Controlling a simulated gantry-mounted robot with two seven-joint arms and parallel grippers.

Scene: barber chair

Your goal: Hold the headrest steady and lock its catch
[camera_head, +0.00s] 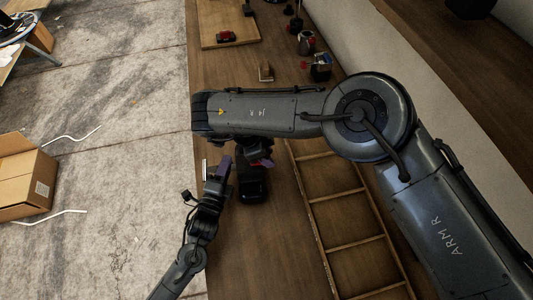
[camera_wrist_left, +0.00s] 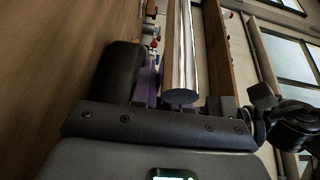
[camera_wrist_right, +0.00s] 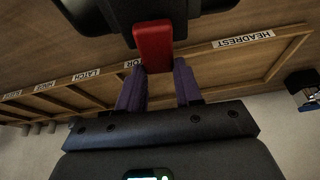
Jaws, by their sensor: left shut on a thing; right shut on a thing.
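The black headrest (camera_head: 252,186) is on the wooden bench, partly hidden under my right arm. Its red catch (camera_wrist_right: 153,45) sticks out from a black body in the right wrist view. My right gripper (camera_wrist_right: 158,75) has its purple fingers on both sides of the red catch, shut on it. My left gripper (camera_head: 214,170) is just left of the headrest. In the left wrist view a chrome bar (camera_wrist_left: 180,50) runs between its purple fingers (camera_wrist_left: 148,85), and the gripper is shut on it. A dark block beside the bar hides part of one finger. The bar's far end is not clear.
A divided wooden tray (camera_head: 345,193) with labels, including HEADREST and LATCH, lies right of the headrest. At the back are a wooden board (camera_head: 215,20) and small red and black parts (camera_head: 318,66). A cardboard box (camera_head: 22,183) lies at the left.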

